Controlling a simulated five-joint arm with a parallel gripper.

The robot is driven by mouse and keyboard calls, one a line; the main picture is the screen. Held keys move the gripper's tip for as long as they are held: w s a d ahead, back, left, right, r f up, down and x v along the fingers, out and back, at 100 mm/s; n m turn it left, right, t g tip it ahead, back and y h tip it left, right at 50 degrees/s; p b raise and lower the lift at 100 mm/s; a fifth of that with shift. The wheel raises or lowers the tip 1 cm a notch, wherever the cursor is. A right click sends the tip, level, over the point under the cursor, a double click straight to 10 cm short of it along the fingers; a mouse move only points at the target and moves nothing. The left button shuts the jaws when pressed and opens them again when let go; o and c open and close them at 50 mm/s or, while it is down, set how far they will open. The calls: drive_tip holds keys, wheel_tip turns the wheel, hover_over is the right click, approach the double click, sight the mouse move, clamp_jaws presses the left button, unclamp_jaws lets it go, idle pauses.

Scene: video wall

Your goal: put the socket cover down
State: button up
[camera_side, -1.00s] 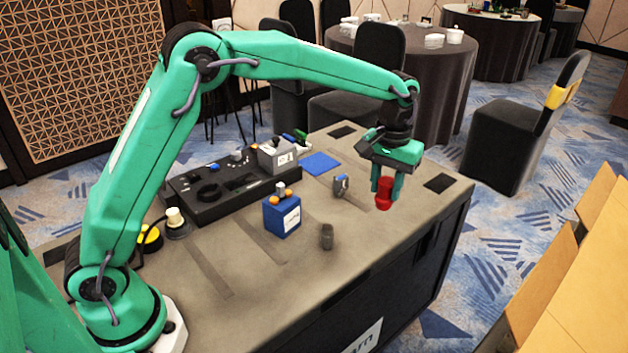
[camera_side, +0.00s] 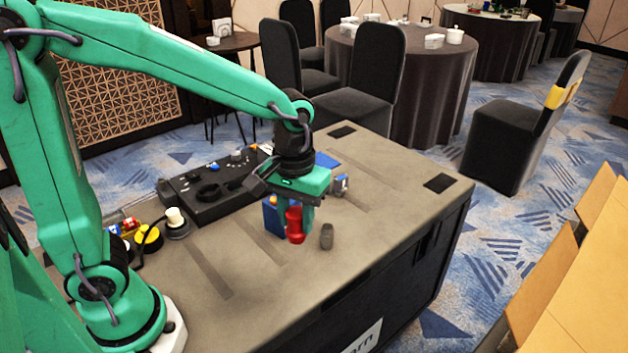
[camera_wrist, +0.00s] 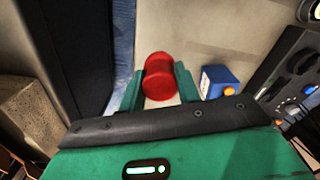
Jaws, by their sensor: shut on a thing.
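The socket cover (camera_side: 294,226) is a red, waisted round piece. My gripper (camera_side: 298,214) is shut on it and holds it roughly upright over the middle of the bench (camera_side: 362,222). I cannot tell how large the gap beneath it is. In the wrist view the red cover (camera_wrist: 159,76) sits between the two green fingers of my gripper (camera_wrist: 157,88). In the side view the fingers hide part of the cover's upper end.
A blue box (camera_side: 270,216) stands just left of and behind the cover, partly hidden by my gripper. A small dark grey piece (camera_side: 327,236) stands close on its right. A black panel (camera_side: 205,188) lies behind. The bench's right and front areas are mostly clear.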

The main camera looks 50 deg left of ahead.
drive_tip(key=s+a+f, duration=0.1)
drive_tip(key=s+f, duration=0.1)
drive_tip(key=s, duration=0.6)
drive_tip(key=shift+a+f+n, duration=0.15)
drive_tip(key=shift+a+n, duration=0.15)
drive_tip(key=shift+a, duration=0.1)
drive_tip(key=w+a+f, duration=0.4)
drive_tip(key=a+f, duration=0.3)
drive_tip(key=a, duration=0.4)
drive_tip(key=shift+w, duration=0.15)
drive_tip(key=shift+f, duration=2)
drive_tip(key=shift+f, duration=0.15)
drive_tip(key=o, duration=0.9)
drive_tip(key=shift+o, duration=0.2)
